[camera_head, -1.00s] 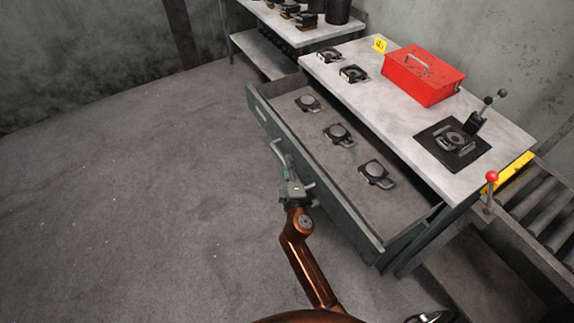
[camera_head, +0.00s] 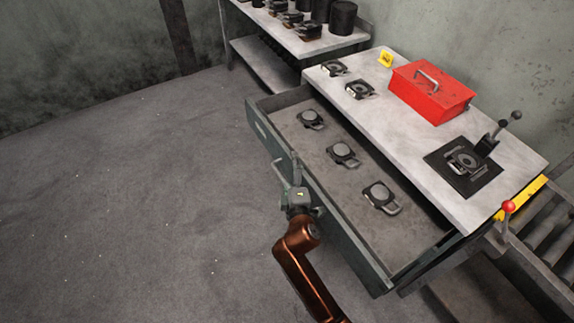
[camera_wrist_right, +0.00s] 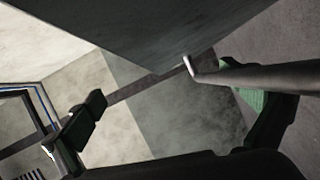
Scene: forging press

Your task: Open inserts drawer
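The inserts drawer (camera_head: 338,232) is pulled well out of the grey cabinet. Three round dark inserts with handles lie in it: a far one (camera_head: 311,119), a middle one (camera_head: 342,154) and a near one (camera_head: 380,195). My right gripper (camera_head: 285,168) is at the outer side of the drawer front. In the right wrist view its two fingers stand wide apart (camera_wrist_right: 165,85). A grey bent handle bar (camera_wrist_right: 250,76) crosses in front of the right-hand finger there; I cannot tell whether they touch. The left gripper is out of view.
The worktop (camera_head: 400,135) above the drawer holds a red box (camera_head: 430,95), a yellow marker (camera_head: 385,59), two inserts and a black plate with a lever (camera_head: 463,160). A shelf unit (camera_head: 265,65) stands behind. A roller conveyor (camera_head: 550,235) is at the right. Floor at left is clear.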

